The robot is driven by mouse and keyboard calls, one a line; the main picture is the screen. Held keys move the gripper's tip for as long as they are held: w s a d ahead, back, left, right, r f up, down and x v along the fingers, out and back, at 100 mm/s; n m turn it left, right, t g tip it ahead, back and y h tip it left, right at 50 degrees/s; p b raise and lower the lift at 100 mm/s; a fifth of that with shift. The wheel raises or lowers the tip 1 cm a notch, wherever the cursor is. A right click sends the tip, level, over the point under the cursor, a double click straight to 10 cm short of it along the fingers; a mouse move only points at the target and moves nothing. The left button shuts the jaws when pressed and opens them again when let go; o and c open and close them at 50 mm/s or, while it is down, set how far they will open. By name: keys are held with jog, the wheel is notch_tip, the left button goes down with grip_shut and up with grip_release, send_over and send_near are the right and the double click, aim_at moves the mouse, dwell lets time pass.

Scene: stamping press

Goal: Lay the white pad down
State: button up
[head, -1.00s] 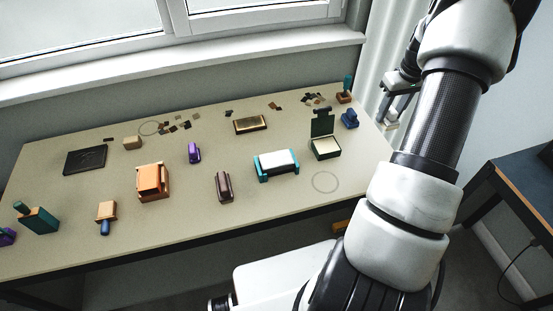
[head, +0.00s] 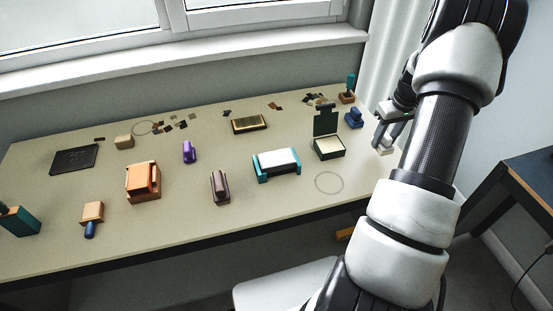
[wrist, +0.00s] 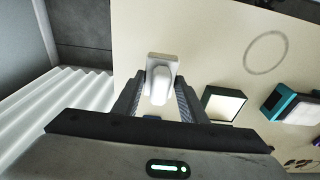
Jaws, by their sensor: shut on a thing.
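The white pad (wrist: 162,62) is a small off-white block with a narrower raised part. My gripper (wrist: 160,80) is shut on it, with one finger on each side of the raised part. In the head view my gripper (head: 384,139) is at the right end of the table, with the pad (head: 387,151) small beneath the fingers. I cannot tell whether the pad touches the tabletop.
The table (head: 270,205) has a thin drawn ring (head: 329,182) with bare surface around it. An open green box (head: 328,147) and a teal-ended white roller-like piece (head: 277,163) are near. A blue piece (head: 354,119) stands behind the box. Several other pieces stand farther left.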

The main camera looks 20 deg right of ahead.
jog(key=shift+f, duration=0.2)
jog(key=shift+f+b, duration=1.35)
jog(key=shift+f, duration=0.45)
jog(key=o, duration=1)
jog(key=shift+r, duration=0.1)
notch_tip(320, 180, up, 17)
jog(key=s+p, duration=0.1)
jog(key=s, duration=0.1)
jog(key=shift+p, duration=0.35)
